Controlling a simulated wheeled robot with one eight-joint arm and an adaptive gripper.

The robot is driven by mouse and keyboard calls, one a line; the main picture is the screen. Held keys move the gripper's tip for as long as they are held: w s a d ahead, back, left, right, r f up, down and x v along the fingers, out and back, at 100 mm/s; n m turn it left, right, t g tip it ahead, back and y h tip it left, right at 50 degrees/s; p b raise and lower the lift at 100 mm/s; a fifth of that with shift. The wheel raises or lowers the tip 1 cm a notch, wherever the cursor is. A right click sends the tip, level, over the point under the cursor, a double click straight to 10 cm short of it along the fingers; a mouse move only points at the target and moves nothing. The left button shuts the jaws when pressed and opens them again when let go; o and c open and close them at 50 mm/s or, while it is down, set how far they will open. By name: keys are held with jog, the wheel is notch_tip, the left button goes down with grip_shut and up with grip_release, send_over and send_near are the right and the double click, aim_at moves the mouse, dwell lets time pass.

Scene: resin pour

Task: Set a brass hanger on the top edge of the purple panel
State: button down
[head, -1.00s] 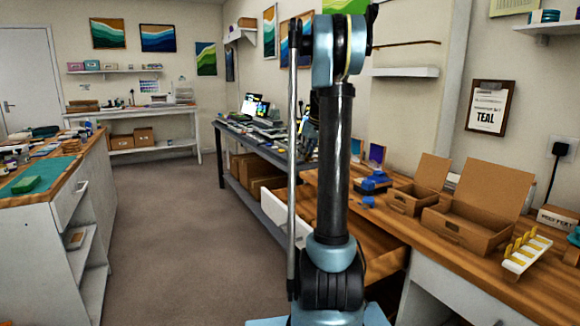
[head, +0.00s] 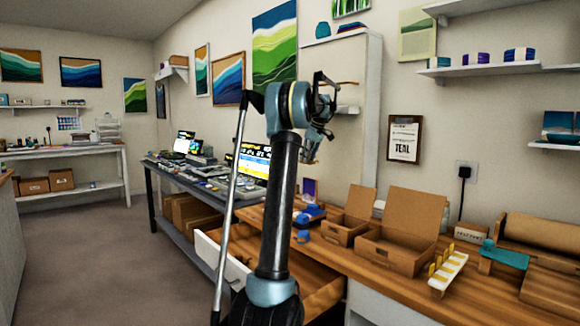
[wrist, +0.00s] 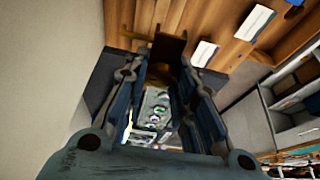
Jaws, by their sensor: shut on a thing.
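The purple panel (head: 309,188) stands upright on the wooden bench in the head view, behind a blue holder (head: 309,212). My gripper (head: 310,152) is partly hidden by my arm there, above and behind the bench's left part. In the wrist view my gripper (wrist: 165,66) is shut on a dark brass-brown piece, seemingly a brass hanger (wrist: 168,47), at its fingertips. Several yellow brass hangers (head: 447,264) sit on a white rack (head: 458,272) at the right of the bench. I cannot pick out the panel in the wrist view.
Two open cardboard boxes (head: 400,245) stand on the wooden bench (head: 385,287) between panel and rack. A drawer (head: 222,262) hangs open below. The grey table (head: 165,172) with a laptop adjoins at left.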

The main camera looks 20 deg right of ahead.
jog(key=shift+s+d+r, duration=0.25)
jog(key=shift+s+d, duration=0.05)
jog(key=shift+d, duration=0.4)
jog(key=shift+f, duration=3.35)
jog(key=shift+s+f, duration=0.1)
jog(key=shift+f, duration=1)
jog(key=c, duration=1.2)
grip_release()
jog(key=shift+c, duration=0.2)
jog(key=shift+r, duration=4)
